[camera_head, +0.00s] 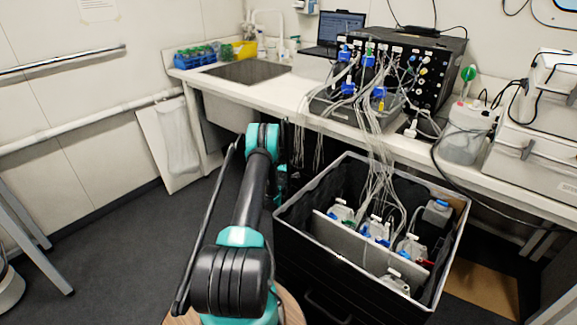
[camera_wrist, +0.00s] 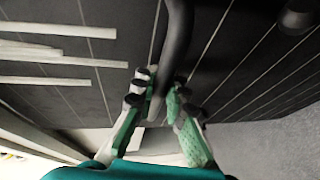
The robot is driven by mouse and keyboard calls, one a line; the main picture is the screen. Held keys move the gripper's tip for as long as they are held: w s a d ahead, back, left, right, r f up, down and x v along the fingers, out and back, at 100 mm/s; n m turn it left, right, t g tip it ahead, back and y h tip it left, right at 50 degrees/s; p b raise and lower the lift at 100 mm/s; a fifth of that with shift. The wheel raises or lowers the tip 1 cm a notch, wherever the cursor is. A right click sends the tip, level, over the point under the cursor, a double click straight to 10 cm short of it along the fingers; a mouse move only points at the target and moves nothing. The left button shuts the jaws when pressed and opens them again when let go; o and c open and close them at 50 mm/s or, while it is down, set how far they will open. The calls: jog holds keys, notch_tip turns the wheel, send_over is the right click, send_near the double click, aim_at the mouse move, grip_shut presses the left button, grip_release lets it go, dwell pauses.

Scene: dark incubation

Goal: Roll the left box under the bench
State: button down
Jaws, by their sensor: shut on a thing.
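A large black open box (camera_head: 456,243) with a pale rim stands on the floor in front of the bench (camera_head: 312,84), in the head view. Several bottles (camera_head: 410,249) with white tubes sit in it beside a grey divider. My arm reaches to the box's left side, where my gripper is mostly hidden behind it. In the wrist view my gripper (camera_wrist: 158,108), with green finger pads, is shut on a black bar-like handle (camera_wrist: 176,38). The handle runs in front of a dark panel with pale lines, seemingly the box's side.
Tubes run from the box up to black equipment (camera_head: 430,70) on the bench. A sink (camera_head: 248,72) and a laptop (camera_head: 333,30) are further left. A white panel (camera_head: 167,145) leans below the sink. Grey floor (camera_head: 110,245) is clear at left.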

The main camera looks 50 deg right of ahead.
jog(key=shift+s+d, duration=0.15)
jog(key=shift+s, duration=0.1)
jog(key=c, duration=1.6)
grip_release()
jog(key=shift+o, duration=0.3)
jog(key=shift+w, duration=0.1)
jog(key=shift+r, duration=0.15)
